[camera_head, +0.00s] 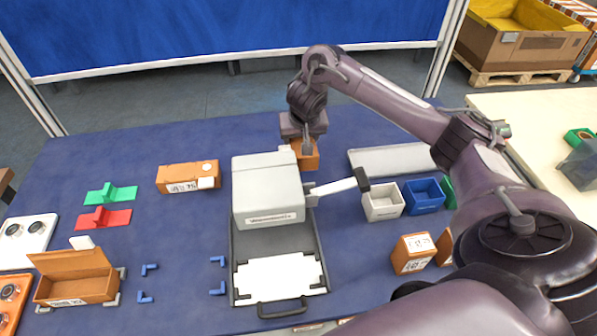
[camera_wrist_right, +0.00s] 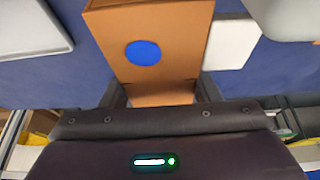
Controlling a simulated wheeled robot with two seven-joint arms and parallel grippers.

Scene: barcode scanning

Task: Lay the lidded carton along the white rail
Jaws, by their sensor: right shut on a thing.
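My right gripper (camera_head: 303,143) is shut on a brown carton (camera_head: 306,158), behind the white machine. In the right wrist view the carton (camera_wrist_right: 150,50) has a blue dot and sits between the fingers (camera_wrist_right: 158,92); a white flat piece (camera_wrist_right: 232,43) shows beside it. The machine hides part of the carton in the head view, so I cannot tell whether it touches the table. Another brown carton (camera_head: 76,288) at the front left has its lid raised. I cannot clearly pick out the white rail; a long pale tray (camera_head: 390,160) lies right of the held carton. My left gripper is not in view.
The white machine (camera_head: 265,190) stands mid-table with a lever and a dark tray before it. A brown carton (camera_head: 175,178) lies left. White bin (camera_head: 383,201), blue bin (camera_head: 424,196) and small carton (camera_head: 412,254) stand right. Blue corner brackets (camera_head: 147,297) surround clear table.

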